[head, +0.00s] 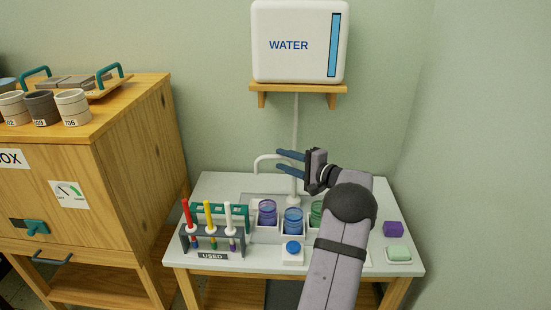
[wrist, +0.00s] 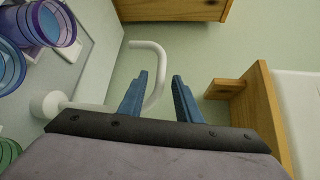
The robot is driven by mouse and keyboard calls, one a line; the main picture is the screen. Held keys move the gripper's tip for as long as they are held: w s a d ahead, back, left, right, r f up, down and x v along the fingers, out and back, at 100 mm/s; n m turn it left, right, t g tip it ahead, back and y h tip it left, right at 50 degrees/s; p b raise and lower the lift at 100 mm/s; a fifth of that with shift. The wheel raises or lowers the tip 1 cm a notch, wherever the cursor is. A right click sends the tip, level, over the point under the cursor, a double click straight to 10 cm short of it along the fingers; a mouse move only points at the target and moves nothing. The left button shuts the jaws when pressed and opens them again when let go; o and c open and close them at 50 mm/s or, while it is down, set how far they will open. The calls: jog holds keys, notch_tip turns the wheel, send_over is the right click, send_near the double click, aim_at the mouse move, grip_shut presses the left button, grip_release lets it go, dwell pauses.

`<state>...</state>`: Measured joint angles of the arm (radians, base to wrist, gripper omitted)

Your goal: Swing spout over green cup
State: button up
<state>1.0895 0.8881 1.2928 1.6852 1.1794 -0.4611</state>
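The white spout (head: 262,158) rises behind the cups, and its hooked end points left, above and slightly left of the purple cup (head: 267,214). The green cup (head: 316,209) stands at the right of the row, partly hidden by my arm; its edge shows in the wrist view (wrist: 8,152). The blue cup (head: 293,222) stands between them. My gripper (head: 278,160) is open at the spout's height. In the wrist view the spout's bend (wrist: 160,75) appears between the blue fingertips (wrist: 160,75); I cannot tell whether either finger touches it.
A rack (head: 212,240) of red, yellow and white-topped tools stands at the front left. A blue-button box (head: 292,253) sits before the cups. A purple block (head: 393,229) and green soap (head: 398,253) lie at right. The water tank (head: 290,65) hangs above on its shelf (head: 300,88).

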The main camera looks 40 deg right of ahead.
aim_at(278, 158)
jog(key=shift+w+a+f, duration=0.1)
jog(key=shift+w+f, duration=0.05)
jog(key=shift+w, duration=0.9)
jog(key=shift+w+a+f, duration=0.1)
jog(key=shift+w, duration=0.9)
grip_shut()
